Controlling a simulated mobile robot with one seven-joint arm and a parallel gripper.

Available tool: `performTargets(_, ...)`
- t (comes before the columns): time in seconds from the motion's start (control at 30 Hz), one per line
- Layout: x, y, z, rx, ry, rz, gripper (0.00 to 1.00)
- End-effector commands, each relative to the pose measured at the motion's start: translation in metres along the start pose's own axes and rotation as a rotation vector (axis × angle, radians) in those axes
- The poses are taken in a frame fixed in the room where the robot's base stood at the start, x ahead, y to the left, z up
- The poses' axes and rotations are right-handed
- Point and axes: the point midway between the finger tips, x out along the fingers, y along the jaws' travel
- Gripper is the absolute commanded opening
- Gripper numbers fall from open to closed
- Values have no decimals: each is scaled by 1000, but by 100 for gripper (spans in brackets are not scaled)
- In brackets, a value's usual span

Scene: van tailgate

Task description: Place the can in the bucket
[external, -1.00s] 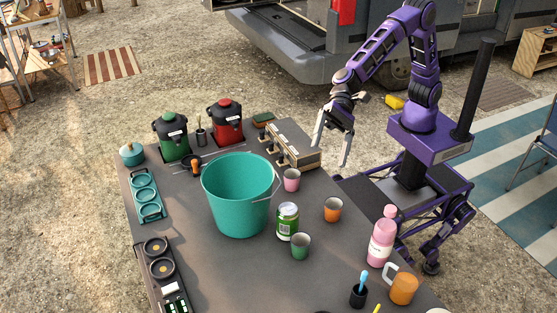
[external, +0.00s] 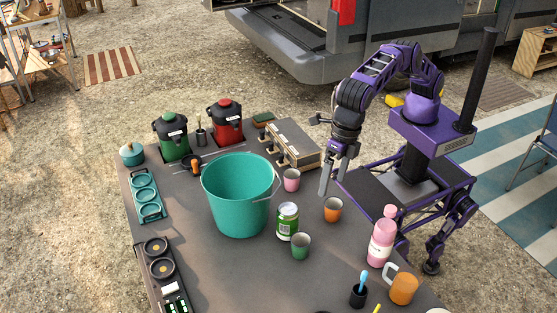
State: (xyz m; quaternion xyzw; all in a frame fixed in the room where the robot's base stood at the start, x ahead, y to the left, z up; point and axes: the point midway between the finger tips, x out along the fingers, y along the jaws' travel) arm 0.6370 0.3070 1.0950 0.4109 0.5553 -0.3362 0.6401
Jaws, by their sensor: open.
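The green can (external: 287,222) with a pale top and label stands upright on the dark table, right of the bucket. The teal bucket (external: 238,200) stands upright on the table; its handle hangs down on its right side, and its inside looks empty as far as I can see. My gripper (external: 329,184) is open and empty, pointing down near the table's right edge. It is above and to the right of the can, apart from it, near the orange cup.
A pink cup (external: 291,180), an orange cup (external: 333,209) and a green cup (external: 300,246) stand around the can. A pink bottle (external: 381,243) and an orange mug (external: 403,288) are at the right. A case (external: 291,144) lies behind. Bare table lies in front of the bucket.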

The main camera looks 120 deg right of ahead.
Motion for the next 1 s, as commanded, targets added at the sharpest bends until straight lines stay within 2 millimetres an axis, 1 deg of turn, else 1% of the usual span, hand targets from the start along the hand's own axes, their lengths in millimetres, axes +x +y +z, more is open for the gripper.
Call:
performTargets(0.1, -5, 5, 21, -146, -121, -16, 100)
performTargets(0.2, -10, 8, 36, -236, -203, -37, 100)
performTargets(0.37, -18, 10, 56, -350, -312, -75, 100)
performTargets(0.4, -16, 10, 58, -365, -325, -84, 100)
performTargets(0.6, 7, 6, 57, -359, -319, -80, 100)
performTargets(0.7, 23, 3, 56, -358, -319, -81, 100)
performTargets(0.87, 37, 2, 57, -357, -318, -80, 100)
performTargets(0.97, 52, 1, 62, -356, -318, -81, 100)
performTargets(1.0, 60, 1, 65, -355, -317, -81, 100)
